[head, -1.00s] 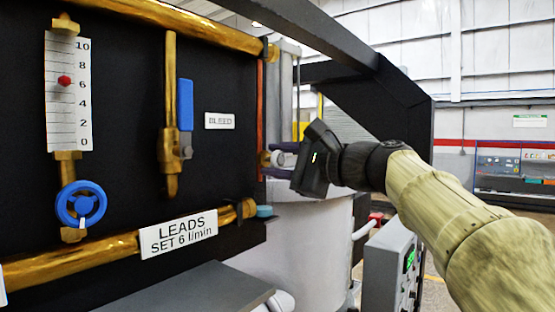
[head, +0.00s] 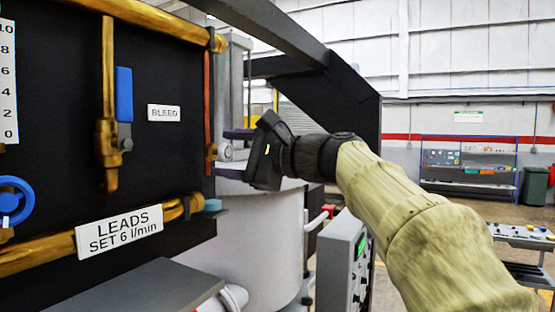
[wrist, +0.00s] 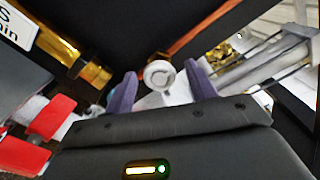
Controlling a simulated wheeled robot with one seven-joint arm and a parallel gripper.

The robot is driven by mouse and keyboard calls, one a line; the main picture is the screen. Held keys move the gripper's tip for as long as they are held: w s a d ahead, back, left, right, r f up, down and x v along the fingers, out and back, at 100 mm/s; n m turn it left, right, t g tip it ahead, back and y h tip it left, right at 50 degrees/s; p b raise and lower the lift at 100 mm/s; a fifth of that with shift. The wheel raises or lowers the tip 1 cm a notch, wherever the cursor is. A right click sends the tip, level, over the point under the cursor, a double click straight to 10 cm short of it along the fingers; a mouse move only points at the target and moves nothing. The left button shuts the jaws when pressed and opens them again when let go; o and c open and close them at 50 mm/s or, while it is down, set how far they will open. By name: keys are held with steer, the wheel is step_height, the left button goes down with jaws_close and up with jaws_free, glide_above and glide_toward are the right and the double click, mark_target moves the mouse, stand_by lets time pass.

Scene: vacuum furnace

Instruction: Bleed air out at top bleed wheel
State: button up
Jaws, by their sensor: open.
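A small pale round wheel (head: 226,152) sits on a brass fitting at the foot of a thin copper tube, at the right edge of the black panel. A white BLEED label (head: 164,113) is on the panel to its left. My gripper (head: 222,153) is open, with one purple finger above the wheel and one below it. In the wrist view the wheel (wrist: 160,74) shows face-on between the two purple fingertips of my gripper (wrist: 163,76), with a gap on each side. The gripper body hides part of what lies behind.
A blue lever valve (head: 124,95) and a lower brass pipe with a LEADS label (head: 119,230) are on the panel. A pale cylindrical vessel (head: 255,235) stands below my gripper. A dark frame beam (head: 285,35) passes above. A grey control box (head: 345,262) stands below my arm.

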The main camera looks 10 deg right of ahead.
steer(key=b+v, duration=0.5)
steer(key=v, duration=1.1)
steer(key=shift+s, duration=0.15)
steer(key=shift+d+f, duration=0.1)
steer(key=shift+d, duration=0.05)
steer(key=w+d+f+g+h, duration=0.15)
steer(key=w+f+h, duration=0.25)
steer(key=f, duration=1.1)
steer(key=w+f+g+h, duration=0.2)
steer(key=w+f+h, duration=0.2)
steer(key=f, duration=1.1)
steer(key=s+f+n+g+h, duration=0.1)
steer(key=s+f+n, duration=0.3)
steer(key=f, duration=0.6)
steer(key=s+f+n+g+h, duration=0.2)
steer(key=s+f, duration=0.4)
steer(key=f, duration=0.3)
steer(key=s+f+n+g+h, duration=0.2)
steer(key=s+f+n, duration=0.4)
steer(key=f, duration=0.4)
steer(key=shift+a+f+n+h, duration=0.25)
steer(key=shift+f+n+h, duration=0.1)
steer(key=shift+n+h, duration=0.25)
